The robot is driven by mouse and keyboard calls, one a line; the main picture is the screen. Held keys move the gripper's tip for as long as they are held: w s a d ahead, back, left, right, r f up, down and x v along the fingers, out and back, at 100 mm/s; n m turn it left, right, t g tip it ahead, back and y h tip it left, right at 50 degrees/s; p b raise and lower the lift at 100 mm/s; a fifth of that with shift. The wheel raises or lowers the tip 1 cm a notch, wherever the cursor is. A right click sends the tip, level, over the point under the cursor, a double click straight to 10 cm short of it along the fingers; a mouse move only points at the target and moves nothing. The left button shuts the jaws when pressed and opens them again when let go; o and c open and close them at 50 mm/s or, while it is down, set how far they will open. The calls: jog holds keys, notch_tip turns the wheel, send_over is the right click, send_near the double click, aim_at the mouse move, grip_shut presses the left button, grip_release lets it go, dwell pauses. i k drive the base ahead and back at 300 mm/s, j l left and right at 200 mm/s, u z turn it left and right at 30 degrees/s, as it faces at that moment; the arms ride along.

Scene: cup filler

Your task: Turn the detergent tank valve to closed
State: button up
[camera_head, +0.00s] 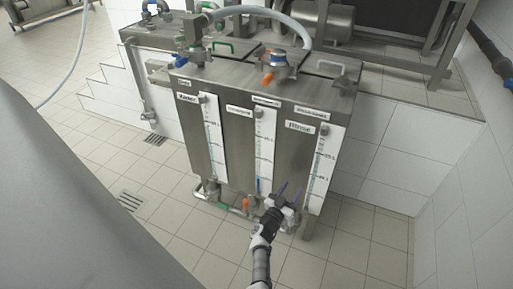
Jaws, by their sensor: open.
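The steel tank unit (235,90) stands in the middle, with three labelled front sections and white level gauges. The middle section, whose small label is hard to read, has a gauge (262,150) with a blue column low down. A small orange valve handle (246,204) shows at the foot of this section, on the low pipework. My gripper (290,190) is open and empty, in front of the lower right of the tank, to the right of the orange handle. It hides part of the pipework there. I cannot tell whether it touches anything.
A green handle (222,205) sits on the pipework left of the orange one. Another orange handle (267,78) is on top of the tank. A white tiled wall (455,215) stands at the right. The tiled floor (165,200) is clear around floor drains.

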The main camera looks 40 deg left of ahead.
aim_at(245, 201)
jog(key=u, duration=1.15)
